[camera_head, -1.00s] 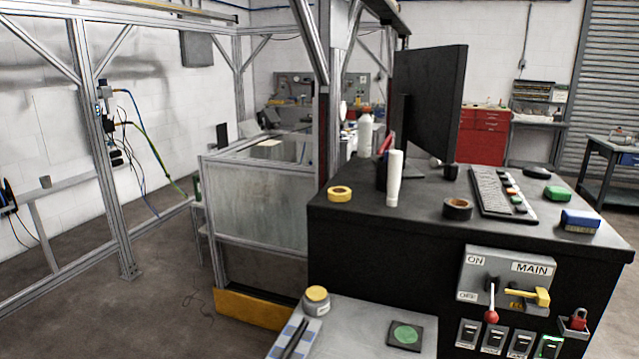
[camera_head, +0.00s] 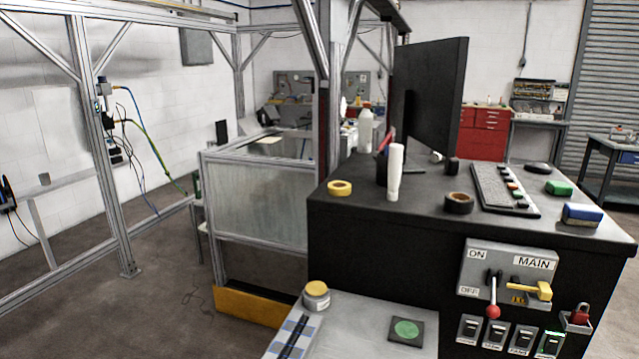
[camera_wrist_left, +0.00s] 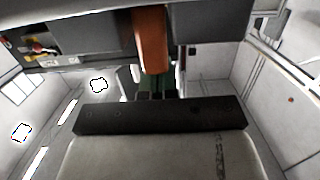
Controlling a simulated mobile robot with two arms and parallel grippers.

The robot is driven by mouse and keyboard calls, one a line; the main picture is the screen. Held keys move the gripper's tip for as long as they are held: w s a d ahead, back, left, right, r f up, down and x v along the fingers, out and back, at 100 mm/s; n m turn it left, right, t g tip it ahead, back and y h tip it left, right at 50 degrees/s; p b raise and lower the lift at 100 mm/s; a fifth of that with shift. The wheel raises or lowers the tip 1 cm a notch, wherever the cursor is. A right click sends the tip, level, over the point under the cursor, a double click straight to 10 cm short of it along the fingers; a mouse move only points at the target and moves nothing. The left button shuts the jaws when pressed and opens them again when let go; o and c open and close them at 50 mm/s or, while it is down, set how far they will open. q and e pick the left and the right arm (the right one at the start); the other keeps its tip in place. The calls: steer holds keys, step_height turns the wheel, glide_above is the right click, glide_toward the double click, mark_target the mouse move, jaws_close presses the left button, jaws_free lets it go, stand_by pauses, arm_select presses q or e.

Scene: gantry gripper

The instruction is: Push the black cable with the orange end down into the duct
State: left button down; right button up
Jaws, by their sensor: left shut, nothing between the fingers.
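In the left wrist view, my left gripper (camera_wrist_left: 157,90) shows as a black bar on a pale body, with small dark green parts above it. It looks shut and empty, though its tips are hard to make out. An orange piece (camera_wrist_left: 150,42) stands just above it against a dark grey block; I cannot tell whether it is the cable's end. In the head view, several black, blue and yellow-green cables (camera_head: 135,140) hang from a frame post at the left. No orange end shows on them, and I cannot make out the duct. Neither gripper shows in the head view.
A black cabinet (camera_head: 400,245) with a monitor (camera_head: 430,105), tape rolls and a keyboard stands right of centre. A low grey table (camera_head: 365,335) with a jar is in front of it. Aluminium frame posts (camera_head: 105,160) stand at the left, with open floor between.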

arm_select(q)
steer(key=shift+s+a+r+p, duration=0.25)
steer(key=shift+s+r+p, duration=0.55)
steer(key=shift+p, duration=0.15)
steer(key=f+p+v, duration=0.1)
steer(key=p+v, duration=0.3)
steer(key=v, duration=0.3)
steer(key=shift+r, duration=0.4)
steer(key=shift+f, duration=0.1)
